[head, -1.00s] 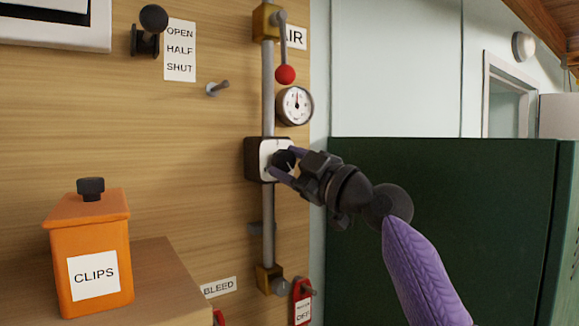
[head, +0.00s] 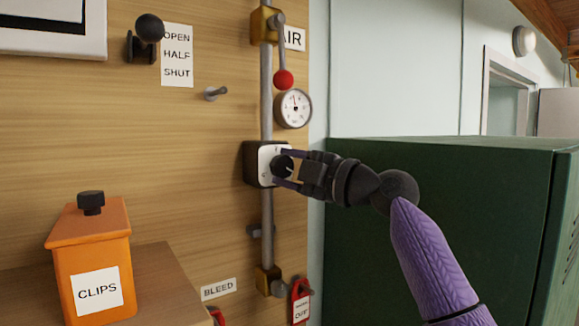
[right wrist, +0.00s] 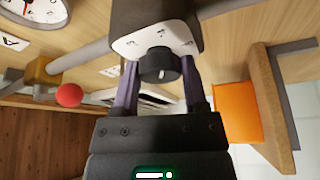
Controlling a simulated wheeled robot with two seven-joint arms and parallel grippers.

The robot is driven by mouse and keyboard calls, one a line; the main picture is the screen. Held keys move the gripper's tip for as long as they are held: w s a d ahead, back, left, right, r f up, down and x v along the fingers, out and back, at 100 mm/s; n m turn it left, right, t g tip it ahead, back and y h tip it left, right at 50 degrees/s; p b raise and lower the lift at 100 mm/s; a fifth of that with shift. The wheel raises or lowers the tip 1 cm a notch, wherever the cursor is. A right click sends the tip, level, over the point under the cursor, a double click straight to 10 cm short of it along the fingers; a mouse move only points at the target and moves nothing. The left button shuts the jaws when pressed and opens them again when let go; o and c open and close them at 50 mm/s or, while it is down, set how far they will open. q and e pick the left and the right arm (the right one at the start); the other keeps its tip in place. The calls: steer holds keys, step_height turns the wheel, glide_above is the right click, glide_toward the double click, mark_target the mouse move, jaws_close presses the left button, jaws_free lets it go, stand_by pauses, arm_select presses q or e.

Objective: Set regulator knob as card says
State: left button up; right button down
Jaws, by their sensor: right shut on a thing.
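The regulator is a dark box with a white dial face (head: 266,164) on a vertical pipe, and its black knob (head: 281,167) faces out from the board. My right gripper (head: 283,169) comes from the right and is shut on the knob, one finger above it and one below. In the right wrist view the knob (right wrist: 158,66) sits between the two purple fingertips, in front of the white face (right wrist: 158,38) with small marks too small to read. The round gauge (head: 293,108) is above the regulator. No setting card is readable. My left gripper is out of view.
A lever with a red ball (head: 283,79) hangs above the gauge. A peg (head: 216,93) sticks out of the board to the left. An orange CLIPS box (head: 90,262) stands on a wooden ledge at lower left. A green cabinet (head: 430,220) is behind my right arm.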

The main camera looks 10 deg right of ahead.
stand_by(0.3)
steer(key=shift+c, duration=0.6)
jaws_free()
steer(key=shift+s+d+f, duration=0.1)
steer(key=shift+s+d, duration=0.05)
steer(key=shift+s, duration=0.05)
steer(key=b+v, duration=0.5)
steer(key=v, duration=0.4)
steer(key=shift+s+d, duration=0.15)
